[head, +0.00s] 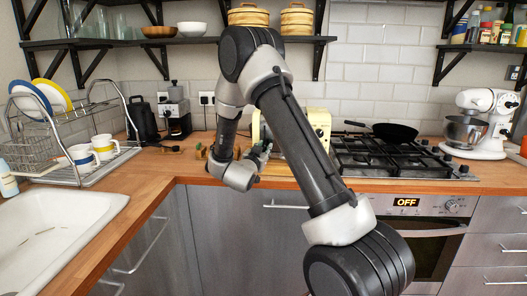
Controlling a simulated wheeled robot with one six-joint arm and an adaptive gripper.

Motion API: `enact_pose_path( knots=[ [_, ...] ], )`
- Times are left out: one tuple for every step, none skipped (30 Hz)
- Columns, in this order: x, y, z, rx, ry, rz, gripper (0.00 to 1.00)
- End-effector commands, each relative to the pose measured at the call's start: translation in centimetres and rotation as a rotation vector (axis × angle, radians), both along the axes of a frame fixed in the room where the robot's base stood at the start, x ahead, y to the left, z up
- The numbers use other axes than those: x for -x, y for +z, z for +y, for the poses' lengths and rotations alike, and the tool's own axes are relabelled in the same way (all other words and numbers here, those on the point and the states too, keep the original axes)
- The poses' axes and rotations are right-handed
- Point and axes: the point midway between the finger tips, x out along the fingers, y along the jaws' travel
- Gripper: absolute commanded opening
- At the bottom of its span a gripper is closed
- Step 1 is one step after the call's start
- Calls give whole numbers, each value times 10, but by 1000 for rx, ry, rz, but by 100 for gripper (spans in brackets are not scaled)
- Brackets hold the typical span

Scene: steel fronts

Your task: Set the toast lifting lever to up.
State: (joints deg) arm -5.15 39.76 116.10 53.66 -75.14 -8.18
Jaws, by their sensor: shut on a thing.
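A cream toaster (318,121) stands on the wooden counter against the tiled wall, left of the hob. My arm crosses in front of it and hides much of its middle and front. My gripper (264,150) is low at the toaster's left end, at its near side. The gripper looks shut, at the place where the toast lifting lever seems to be. The lever itself is too small and too covered to make out, so its height cannot be told.
A gas hob (385,155) with a black pan (394,132) lies right of the toaster, then a white stand mixer (482,122). A coffee grinder (175,112), a dish rack (75,160) and a sink (60,225) are at left. A shelf (200,41) runs above.

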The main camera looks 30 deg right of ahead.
Motion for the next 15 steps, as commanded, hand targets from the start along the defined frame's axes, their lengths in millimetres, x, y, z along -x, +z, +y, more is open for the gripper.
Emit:
enact_pose_path(
  knots=[
    [0, 1, 0, -1, 0, -1, 0],
    [0, 3, 0, 0, 0, -1, 0],
    [0, 6, 0, -1, 0, -2, 0],
    [0, 10, 0, -1, 0, -4, 0],
    [0, 14, 0, 0, -1, -4, 0],
    [0, 20, 0, 0, -1, -4, 0],
    [0, 26, 0, -1, -1, -6, 0],
    [0, 31, 0, -1, -1, -6, 0],
    [0, 38, 0, -1, -2, -5, 0],
    [0, 43, 0, -1, -2, -6, 0],
    [0, 48, 0, -1, -2, -5, 0],
    [0, 54, 0, -1, -2, -5, 0],
    [0, 58, 0, -2, -1, -4, 0],
    [0, 62, 0, 0, -2, -4, 0],
    [0, 66, 0, 1, -1, -3, 0]
  ],
)
